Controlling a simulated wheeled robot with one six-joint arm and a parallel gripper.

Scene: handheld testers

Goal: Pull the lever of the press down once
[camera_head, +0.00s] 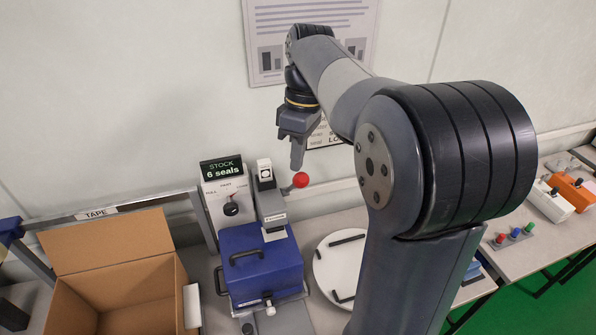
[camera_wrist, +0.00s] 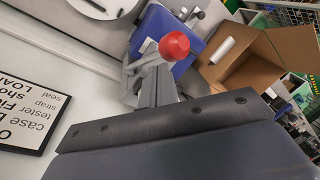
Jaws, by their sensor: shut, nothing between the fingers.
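The press (camera_head: 270,208) is a grey upright unit standing behind and over a blue case (camera_head: 262,262) with a dark handle. Its lever ends in a red ball knob (camera_head: 301,180), up at the press's right side. My gripper (camera_head: 297,166) points down with its fingers together and empty, its tips just above the knob in the head view. In the wrist view the red knob (camera_wrist: 174,46) shows just beyond my gripper's tips (camera_wrist: 158,72). I cannot tell whether they touch. The blue case (camera_wrist: 190,30) is partly hidden there by the knob.
A grey box with a dial (camera_head: 231,207) and a "6 seals" display stands left of the press. An open cardboard box (camera_head: 120,290) is at the lower left. A white round plate (camera_head: 325,270) lies to the right. A wall sign (camera_wrist: 25,115) is close by.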

